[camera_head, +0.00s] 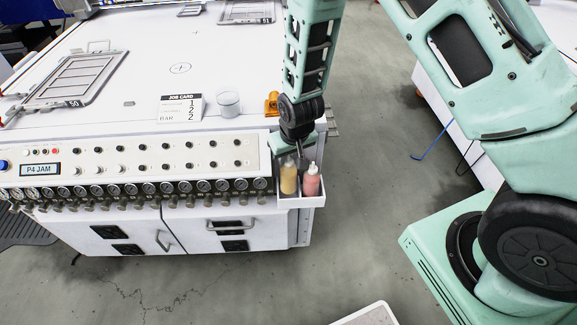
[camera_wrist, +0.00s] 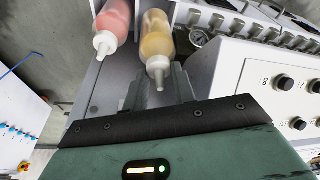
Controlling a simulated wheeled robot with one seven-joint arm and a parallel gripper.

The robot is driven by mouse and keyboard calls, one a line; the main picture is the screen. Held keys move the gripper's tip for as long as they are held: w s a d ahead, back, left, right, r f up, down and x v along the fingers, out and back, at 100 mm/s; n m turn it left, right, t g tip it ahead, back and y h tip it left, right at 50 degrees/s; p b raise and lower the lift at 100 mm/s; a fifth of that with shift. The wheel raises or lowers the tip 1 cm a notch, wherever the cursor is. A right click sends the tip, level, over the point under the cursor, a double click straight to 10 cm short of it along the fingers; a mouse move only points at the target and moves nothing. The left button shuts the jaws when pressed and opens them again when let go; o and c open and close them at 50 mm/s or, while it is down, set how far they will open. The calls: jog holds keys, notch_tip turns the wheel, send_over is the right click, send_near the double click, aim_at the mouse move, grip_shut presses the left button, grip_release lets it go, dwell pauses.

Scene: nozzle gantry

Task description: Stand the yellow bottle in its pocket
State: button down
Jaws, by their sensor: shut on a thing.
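The yellow bottle (camera_head: 289,180) is upright in the left part of a small white rack (camera_head: 303,202) on the console's right end. Its base is hidden behind the rack's front wall, so I cannot tell whether it rests on the pocket floor. My gripper (camera_head: 297,155) is above it, pointing down. In the wrist view my gripper (camera_wrist: 160,88) is shut on the yellow bottle (camera_wrist: 157,38) at its pale nozzle end. A pink-red bottle (camera_head: 311,184) with a white nozzle stands just right of it, and also shows in the wrist view (camera_wrist: 111,18).
The white console (camera_head: 130,165) with knobs and a row of gauges lies left of the rack. A clear cup (camera_head: 229,104), a job card (camera_head: 181,108) and an orange item (camera_head: 271,103) are on the table top. Grey floor is clear to the right of the rack.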

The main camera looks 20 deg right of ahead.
aim_at(288, 172)
jog(key=shift+f, duration=1.8)
jog(key=shift+f, duration=0.2)
jog(key=c, duration=1.1)
grip_release()
jog(key=shift+c, duration=0.2)
